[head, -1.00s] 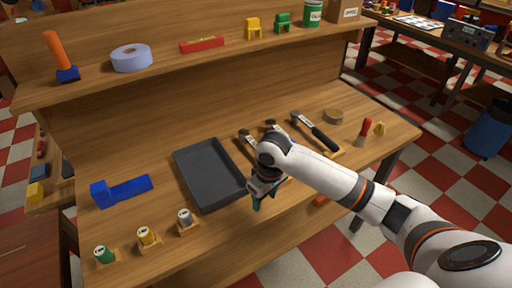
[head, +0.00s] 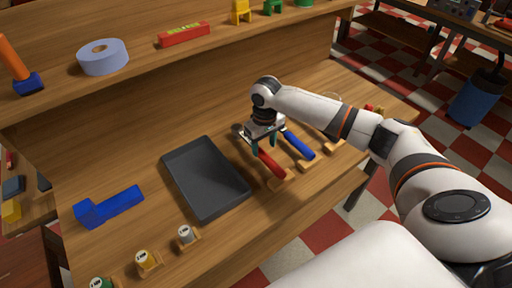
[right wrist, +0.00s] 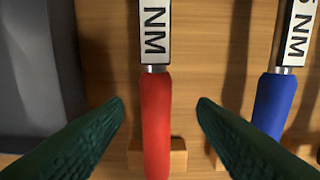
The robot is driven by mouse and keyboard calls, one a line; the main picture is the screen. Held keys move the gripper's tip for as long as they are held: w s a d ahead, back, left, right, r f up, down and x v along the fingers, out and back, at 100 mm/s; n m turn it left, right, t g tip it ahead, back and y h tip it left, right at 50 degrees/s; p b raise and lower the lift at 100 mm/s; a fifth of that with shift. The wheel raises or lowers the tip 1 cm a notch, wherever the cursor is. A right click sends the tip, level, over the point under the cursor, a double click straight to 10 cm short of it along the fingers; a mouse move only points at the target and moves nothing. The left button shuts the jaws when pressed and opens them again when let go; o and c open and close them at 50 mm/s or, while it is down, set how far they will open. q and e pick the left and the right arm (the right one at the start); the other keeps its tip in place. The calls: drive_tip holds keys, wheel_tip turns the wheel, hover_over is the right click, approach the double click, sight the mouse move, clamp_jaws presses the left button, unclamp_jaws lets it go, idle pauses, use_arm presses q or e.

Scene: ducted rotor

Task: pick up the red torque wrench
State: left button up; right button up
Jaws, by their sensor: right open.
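The red torque wrench (head: 271,164) lies on the bench to the right of the grey tray, its red handle towards the front edge on a small wooden rest. In the right wrist view its red handle (right wrist: 156,120) runs upright in the middle, below a white label reading "NM". My right gripper (head: 264,144) is above the wrench. Its two dark green fingers (right wrist: 161,105) stand open, one on each side of the red handle, with gaps on both sides. My left gripper is out of view.
A blue-handled wrench (head: 298,144) lies close to the right of the red one. The dark grey tray (head: 243,190) is to the left. A blue block tool (head: 108,206) and small labelled spools (head: 186,235) lie further left. A shelf runs above.

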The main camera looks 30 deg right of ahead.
sight(263, 152)
drive_tip(key=shift+a+f+p, duration=0.2)
drive_tip(key=shift+f+p, duration=0.25)
drive_tip(key=shift+f, duration=0.5)
wheel_tip(263, 152, down, 2)
drive_tip(key=shift+f, duration=0.6)
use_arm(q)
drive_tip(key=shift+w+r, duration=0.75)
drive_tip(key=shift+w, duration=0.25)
use_arm(e)
clamp_jaws()
